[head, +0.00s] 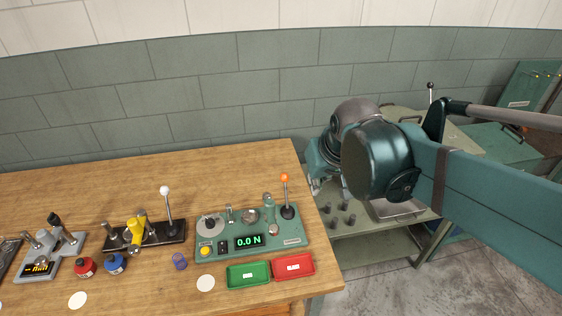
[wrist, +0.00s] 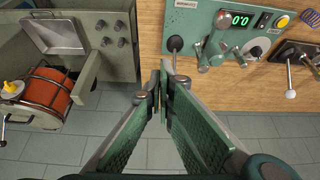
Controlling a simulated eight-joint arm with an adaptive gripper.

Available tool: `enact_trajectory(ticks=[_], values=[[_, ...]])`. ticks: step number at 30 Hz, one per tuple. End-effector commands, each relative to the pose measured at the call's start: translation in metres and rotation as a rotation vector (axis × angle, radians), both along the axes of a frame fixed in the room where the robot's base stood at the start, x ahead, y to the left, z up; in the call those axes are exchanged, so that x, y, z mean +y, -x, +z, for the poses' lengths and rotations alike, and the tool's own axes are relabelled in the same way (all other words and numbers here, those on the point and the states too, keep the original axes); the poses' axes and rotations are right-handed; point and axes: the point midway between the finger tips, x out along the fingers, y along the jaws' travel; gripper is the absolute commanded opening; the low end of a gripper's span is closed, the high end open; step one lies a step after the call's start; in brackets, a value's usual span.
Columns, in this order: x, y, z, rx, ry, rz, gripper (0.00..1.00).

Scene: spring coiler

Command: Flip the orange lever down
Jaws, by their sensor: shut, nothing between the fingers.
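The orange lever (head: 285,178) stands upright on the right end of a green force-test device (head: 290,238) in the head view, its orange knob at the top. In the wrist view the device (wrist: 208,18) shows at the top, turned around. There the lever's dark base and thin shaft (wrist: 175,45) show just beyond my fingertips, and the orange knob is not visible. My gripper (wrist: 162,82) is shut and empty. I cannot tell if it touches the lever.
Green (head: 248,273) and red (head: 293,266) trays lie in front of the device. A black base with a white-knobbed lever (head: 165,192) stands to its left. The wooden table (head: 130,178) ends just right of the device; a green machine (head: 375,245) stands beyond a floor gap.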

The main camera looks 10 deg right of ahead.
Motion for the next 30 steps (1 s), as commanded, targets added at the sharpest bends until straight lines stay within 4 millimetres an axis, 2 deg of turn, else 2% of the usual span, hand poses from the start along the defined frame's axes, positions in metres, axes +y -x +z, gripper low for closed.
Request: enact_trajectory(ticks=[12,30], values=[[0.007,-0.044,0.019,0.069,0.000,0.022,0.00],[0.019,-0.106,0.028,0.170,-0.001,0.054,0.00]])
